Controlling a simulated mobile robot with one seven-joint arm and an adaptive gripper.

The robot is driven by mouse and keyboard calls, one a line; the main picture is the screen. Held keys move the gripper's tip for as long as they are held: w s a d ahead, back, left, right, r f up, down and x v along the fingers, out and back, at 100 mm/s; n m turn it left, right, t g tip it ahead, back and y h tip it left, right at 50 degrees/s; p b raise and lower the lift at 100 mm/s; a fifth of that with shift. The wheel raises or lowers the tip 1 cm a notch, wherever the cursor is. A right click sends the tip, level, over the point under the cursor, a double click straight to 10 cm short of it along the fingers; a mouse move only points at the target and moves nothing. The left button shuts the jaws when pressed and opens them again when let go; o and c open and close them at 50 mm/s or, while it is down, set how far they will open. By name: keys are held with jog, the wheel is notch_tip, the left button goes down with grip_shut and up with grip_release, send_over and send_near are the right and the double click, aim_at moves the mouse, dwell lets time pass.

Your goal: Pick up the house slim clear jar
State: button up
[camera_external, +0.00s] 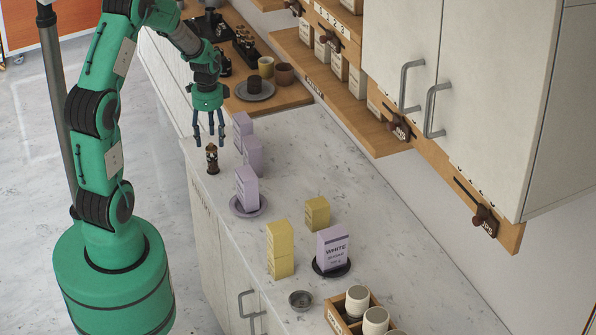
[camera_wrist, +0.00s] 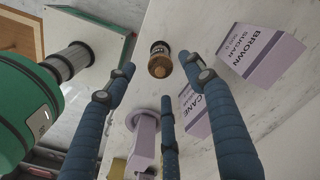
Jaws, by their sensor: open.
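A small slim jar (camera_external: 212,158) with brown contents and a dark lid stands upright near the counter's front edge. It also shows in the wrist view (camera_wrist: 160,60), seen from above between my fingers. My gripper (camera_external: 209,138) is open and empty, with its blue fingers pointing down just above the jar. The fingers (camera_wrist: 165,90) are spread apart in the wrist view, and none visibly touches the jar.
Purple boxes (camera_external: 253,156) stand close to the right of the jar; one reads BROWN SUGAR (camera_wrist: 258,52). Another purple box (camera_external: 246,187) stands on a round plate. Yellow boxes (camera_external: 280,249) are nearer the camera. A wooden tray (camera_external: 268,100) lies behind.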

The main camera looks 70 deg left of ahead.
aim_at(211, 144)
jog(key=shift+f, duration=2.2)
jog(key=shift+f+b, duration=0.45)
jog(key=shift+f, duration=2.15)
jog(key=c, duration=1.4)
jog(key=shift+o, duration=0.2)
jog(key=shift+r, duration=0.15)
jog(key=shift+a+r, duration=0.1)
jog(key=shift+r, duration=1.55)
jog(key=s+d+r+p, duration=0.1)
jog(key=s+d, duration=0.9)
jog(key=s, duration=0.2)
jog(key=shift+d+r, duration=0.2)
jog(key=shift+d, duration=0.1)
